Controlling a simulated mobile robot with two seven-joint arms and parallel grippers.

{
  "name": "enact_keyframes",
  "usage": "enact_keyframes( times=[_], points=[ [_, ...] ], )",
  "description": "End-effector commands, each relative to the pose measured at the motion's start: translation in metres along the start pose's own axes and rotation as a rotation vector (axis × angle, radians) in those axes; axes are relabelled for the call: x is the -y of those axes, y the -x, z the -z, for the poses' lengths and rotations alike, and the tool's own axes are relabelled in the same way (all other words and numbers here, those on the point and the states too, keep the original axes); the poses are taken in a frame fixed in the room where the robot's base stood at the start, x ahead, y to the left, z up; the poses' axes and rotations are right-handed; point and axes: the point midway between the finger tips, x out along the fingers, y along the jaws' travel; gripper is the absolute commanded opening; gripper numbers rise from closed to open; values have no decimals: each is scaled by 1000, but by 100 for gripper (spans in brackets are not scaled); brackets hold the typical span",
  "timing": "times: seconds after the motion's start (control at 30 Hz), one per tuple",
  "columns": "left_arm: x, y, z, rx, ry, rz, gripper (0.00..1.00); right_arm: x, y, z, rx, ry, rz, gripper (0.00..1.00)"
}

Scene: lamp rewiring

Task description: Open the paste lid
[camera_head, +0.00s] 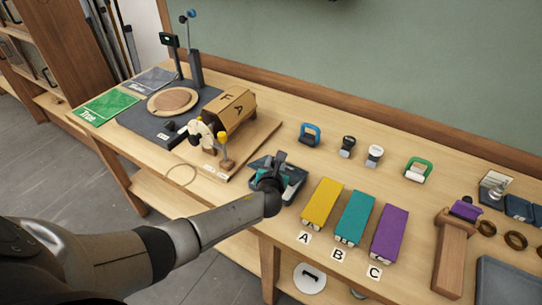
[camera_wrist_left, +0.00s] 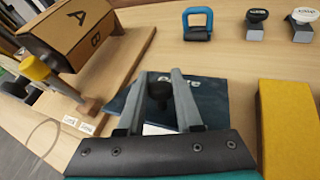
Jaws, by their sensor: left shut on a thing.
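The paste lid (camera_wrist_left: 212,97) is a dark blue plate with partly hidden pale lettering and a dark round knob (camera_wrist_left: 160,90). In the left wrist view my left gripper (camera_wrist_left: 160,78) has one finger on each side of the knob and is shut on it. My gripper and wrist hide much of the box and lid. I cannot tell whether the lid is raised. My right gripper is not in view.
Yellow (camera_head: 323,202), teal (camera_head: 354,218) and purple (camera_head: 390,232) blocks stand right of the gripper. A wooden board with a cardboard-coloured box (camera_head: 235,108) lies to the left. Blue-handled (camera_head: 310,134) and other stamps stand behind, with bare table between.

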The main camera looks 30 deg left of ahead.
Motion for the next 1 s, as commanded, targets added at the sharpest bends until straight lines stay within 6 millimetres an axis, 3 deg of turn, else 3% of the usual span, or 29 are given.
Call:
enact_keyframes(
  times=[0.03,0.27,0.6,0.77,1.0],
  points=[
    [2,0,-14,13,1,0,0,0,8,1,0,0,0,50],
    [12,-7,-32,17,3,2,0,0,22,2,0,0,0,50],
    [24,-31,-55,14,4,3,0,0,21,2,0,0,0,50],
    [28,-39,-58,8,2,6,0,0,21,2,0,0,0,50],
    [26,-38,-57,9,2,4,25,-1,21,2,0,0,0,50]
  ],
)
